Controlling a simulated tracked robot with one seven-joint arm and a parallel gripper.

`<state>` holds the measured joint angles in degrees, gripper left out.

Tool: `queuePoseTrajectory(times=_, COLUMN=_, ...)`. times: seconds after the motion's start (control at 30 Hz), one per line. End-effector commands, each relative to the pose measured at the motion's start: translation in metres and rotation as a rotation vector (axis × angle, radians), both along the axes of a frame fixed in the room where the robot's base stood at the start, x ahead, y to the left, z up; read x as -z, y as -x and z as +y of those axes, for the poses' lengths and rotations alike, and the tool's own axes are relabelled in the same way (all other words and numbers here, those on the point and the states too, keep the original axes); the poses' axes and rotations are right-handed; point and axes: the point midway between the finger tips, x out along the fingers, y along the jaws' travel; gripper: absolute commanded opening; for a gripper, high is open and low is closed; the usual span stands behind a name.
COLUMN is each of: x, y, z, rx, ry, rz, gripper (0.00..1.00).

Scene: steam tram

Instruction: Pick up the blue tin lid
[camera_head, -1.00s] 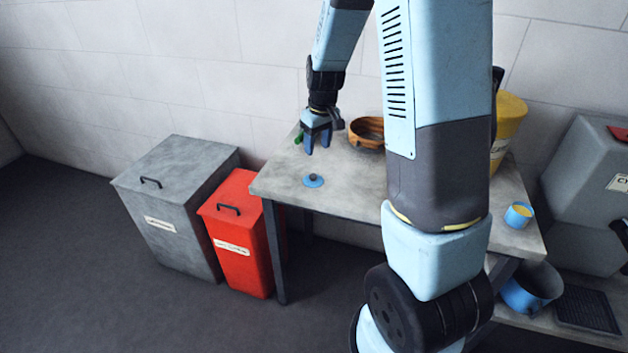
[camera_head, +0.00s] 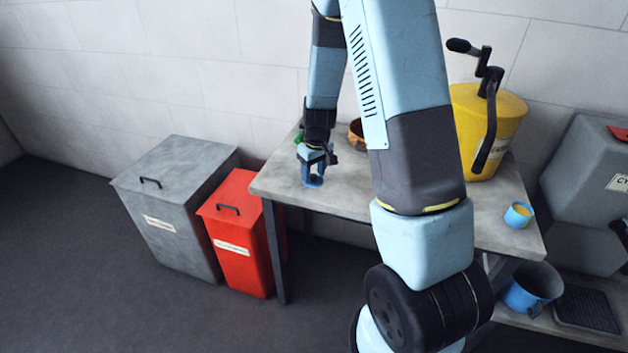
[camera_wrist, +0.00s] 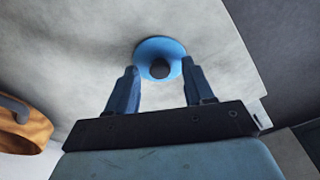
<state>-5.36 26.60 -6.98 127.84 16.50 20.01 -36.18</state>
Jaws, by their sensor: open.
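The blue tin lid (camera_wrist: 149,48) is a round blue disc with a dark knob in its middle. It lies flat on the grey table (camera_head: 275,185), near the left end. In the head view the lid (camera_head: 313,184) is mostly hidden behind my gripper (camera_head: 313,178). My gripper is open and empty, pointing down just above the lid. In the wrist view the two blue fingers of my gripper (camera_wrist: 158,78) stand apart, one on each side of the knob. I cannot tell how much height is left between the fingertips and the lid.
An orange-brown bowl (camera_wrist: 22,125) stands on the table near my gripper. A yellow bucket with a crank (camera_head: 465,135) and a small blue cup (camera_head: 518,216) stand further right. A red bin (camera_head: 240,235) and a grey bin (camera_head: 175,205) stand left of the table.

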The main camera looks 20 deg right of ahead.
Motion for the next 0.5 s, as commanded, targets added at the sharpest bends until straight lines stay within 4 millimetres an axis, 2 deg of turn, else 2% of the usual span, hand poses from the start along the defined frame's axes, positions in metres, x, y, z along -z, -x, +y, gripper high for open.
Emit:
queuePoseTrajectory(times=0.23, x=0.0011, y=-0.0001, z=0.0003, rx=0.000, ry=0.000, rz=0.000, gripper=0.52)
queuePoseTrajectory(times=0.5, x=0.0009, y=-0.0001, z=0.0006, rx=-0.001, ry=0.000, rz=0.000, gripper=0.26)
